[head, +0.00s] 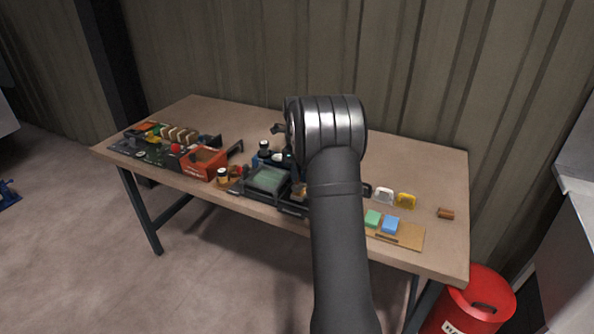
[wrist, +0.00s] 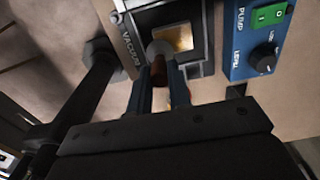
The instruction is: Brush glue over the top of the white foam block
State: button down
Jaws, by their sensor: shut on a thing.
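In the wrist view my gripper (wrist: 160,88) is shut on a slim reddish-brown handle (wrist: 159,72) with a pale grey collar, which looks like the brush. Its far end points at a dark-framed square opening with a shiny amber surface (wrist: 173,37), perhaps glue. I cannot tell whether the tip touches it. In the head view my arm hides the gripper and the brush. A green block (head: 373,218) and a blue block (head: 390,224) sit on a tan board (head: 412,240). I cannot make out a white foam block for certain; one may be behind my arm.
A blue box (wrist: 257,40) marked PUMP, with a green switch and a knob, is close at right in the wrist view. A white item (head: 384,196) and a yellow item (head: 406,200) stand behind the board.

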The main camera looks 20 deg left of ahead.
jog(key=shift+w, duration=0.75)
jog(key=shift+w, duration=0.1)
jog(key=shift+w, duration=0.65)
jog(key=shift+w, duration=0.15)
jog(key=shift+w, duration=0.5)
jog(key=shift+s, duration=0.15)
jog(key=shift+s+f, duration=0.1)
jog(key=shift+s, duration=1.25)
